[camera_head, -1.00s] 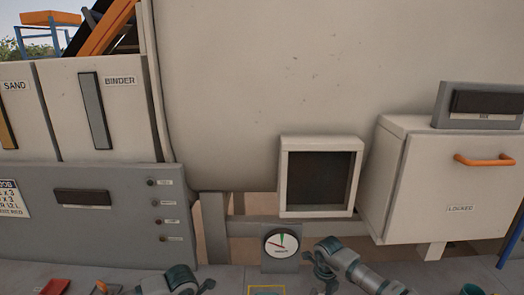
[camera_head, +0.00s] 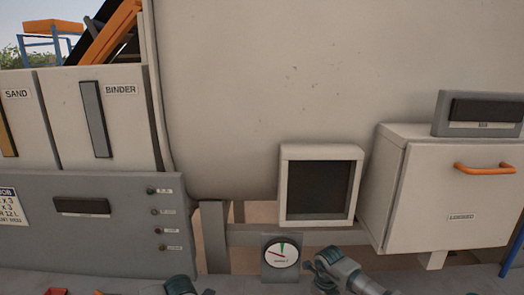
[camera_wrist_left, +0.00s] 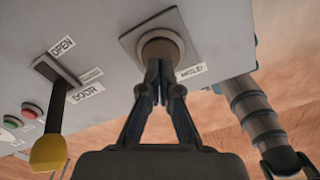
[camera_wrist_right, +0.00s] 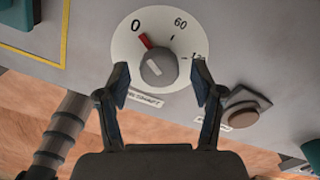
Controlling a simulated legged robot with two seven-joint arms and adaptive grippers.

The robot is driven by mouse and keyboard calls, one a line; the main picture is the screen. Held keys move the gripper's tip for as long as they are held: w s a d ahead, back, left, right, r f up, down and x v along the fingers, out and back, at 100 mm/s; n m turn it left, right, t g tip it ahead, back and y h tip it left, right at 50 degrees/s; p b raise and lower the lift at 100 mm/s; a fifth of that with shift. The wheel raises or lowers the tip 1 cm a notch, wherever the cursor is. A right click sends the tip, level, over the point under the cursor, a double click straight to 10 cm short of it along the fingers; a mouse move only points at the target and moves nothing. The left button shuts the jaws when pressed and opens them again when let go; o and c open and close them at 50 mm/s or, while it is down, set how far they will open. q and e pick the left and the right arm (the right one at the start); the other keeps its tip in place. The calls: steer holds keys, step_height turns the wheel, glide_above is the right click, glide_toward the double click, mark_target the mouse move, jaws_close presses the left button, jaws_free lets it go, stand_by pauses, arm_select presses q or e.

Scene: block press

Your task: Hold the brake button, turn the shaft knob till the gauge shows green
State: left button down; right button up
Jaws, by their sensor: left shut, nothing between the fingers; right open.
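The gauge (camera_head: 281,253) in the head view has a white face, a green sector at the top and a red needle pointing left of it. In the right wrist view, the grey shaft knob (camera_wrist_right: 157,67) sits on a white dial marked 0 and 60, with a red mark by the 0. My right gripper (camera_wrist_right: 162,86) is open, its fingers either side of the knob's lower part; contact cannot be told. My left gripper (camera_wrist_left: 158,72) is shut and empty, its tips at a round brown button (camera_wrist_left: 161,47) on a square plate, apparently the brake button. Whether it is pressed is unclear.
A door lever (camera_wrist_left: 52,150) with a yellow grip and red and green buttons (camera_wrist_left: 31,110) are left of my left gripper. Another brown button (camera_wrist_right: 243,106) is right of the knob. A locked white box (camera_head: 455,190) and a dark window (camera_head: 319,188) stand behind.

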arm_select(q)
steer(key=shift+f, duration=1.4)
arm_select(e)
steer(key=c, duration=1.1)
steer(key=shift+o, duration=0.2)
steer(key=m, duration=0.3)
steer(key=shift+m, duration=0.4)
steer(key=m, duration=0.3)
steer(key=o, duration=1.1)
steer(key=shift+c, duration=0.2)
steer(key=n, duration=0.6)
steer(key=shift+n, duration=0.4)
